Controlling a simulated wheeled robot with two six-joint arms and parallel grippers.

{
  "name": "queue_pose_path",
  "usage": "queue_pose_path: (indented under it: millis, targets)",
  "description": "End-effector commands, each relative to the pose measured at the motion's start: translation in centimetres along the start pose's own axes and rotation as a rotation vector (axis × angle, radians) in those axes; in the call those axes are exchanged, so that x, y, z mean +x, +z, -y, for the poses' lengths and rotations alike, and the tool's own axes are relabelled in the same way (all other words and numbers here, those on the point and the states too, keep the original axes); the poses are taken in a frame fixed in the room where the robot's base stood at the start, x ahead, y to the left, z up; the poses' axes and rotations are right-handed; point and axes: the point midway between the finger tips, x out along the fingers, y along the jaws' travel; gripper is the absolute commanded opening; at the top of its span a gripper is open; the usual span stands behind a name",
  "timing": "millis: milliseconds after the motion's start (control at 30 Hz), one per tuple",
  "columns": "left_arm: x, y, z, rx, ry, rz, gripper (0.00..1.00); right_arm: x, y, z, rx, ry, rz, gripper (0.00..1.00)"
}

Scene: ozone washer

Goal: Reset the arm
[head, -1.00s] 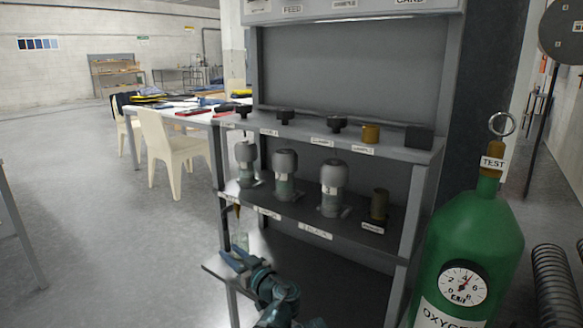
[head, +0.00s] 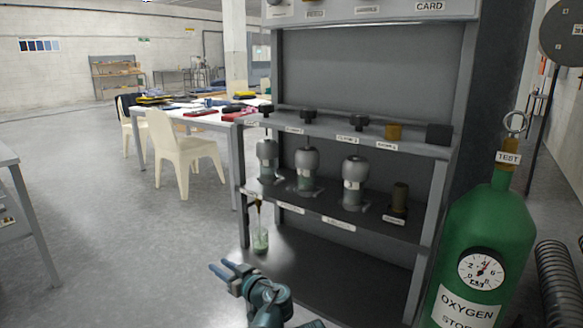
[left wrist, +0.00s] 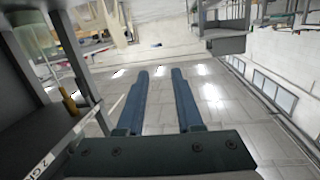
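My left gripper (head: 229,269) is in front of the lower left part of the grey shelf rack (head: 441,205). Its two blue fingers are apart with nothing between them. The left wrist view also shows the open fingers (left wrist: 155,75), with bare floor beyond them. A small clear vessel (head: 260,241) with green liquid stands on the bottom shelf, behind and apart from the gripper. My right gripper is not in view.
Several grey-topped bottles (head: 307,168) stand on the middle shelf. A green oxygen cylinder (head: 484,222) stands at the right. A white table (head: 219,121) and a cream chair (head: 184,150) are behind at the left.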

Motion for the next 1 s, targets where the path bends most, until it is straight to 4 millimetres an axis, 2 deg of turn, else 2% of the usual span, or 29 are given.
queue_pose_path:
  millis: [267, 467, 600, 700, 800, 1000]
  targets:
    - [0.8, 4.6, 3.7, 0.114, -0.055, 0.214, 0.35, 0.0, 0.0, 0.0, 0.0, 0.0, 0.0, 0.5]
    - [0.3, 10.1, 7.1, 0.247, -0.049, 0.483, 0.35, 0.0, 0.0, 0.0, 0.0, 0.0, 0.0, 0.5]
    - [-1.9, 15.1, 9.7, 0.374, 0.041, 0.761, 0.35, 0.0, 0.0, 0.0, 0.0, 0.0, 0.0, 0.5]
    - [-3.9, 17.7, 10.5, 0.442, 0.144, 0.921, 0.35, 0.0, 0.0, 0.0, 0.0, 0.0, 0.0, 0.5]
    - [-5.7, 19.3, 10.9, 0.488, 0.247, 1.031, 0.35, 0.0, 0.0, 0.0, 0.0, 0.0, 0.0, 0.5]
    - [-9.0, 21.1, 11.1, 0.543, 0.448, 1.18, 0.35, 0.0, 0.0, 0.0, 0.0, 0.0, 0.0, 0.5]
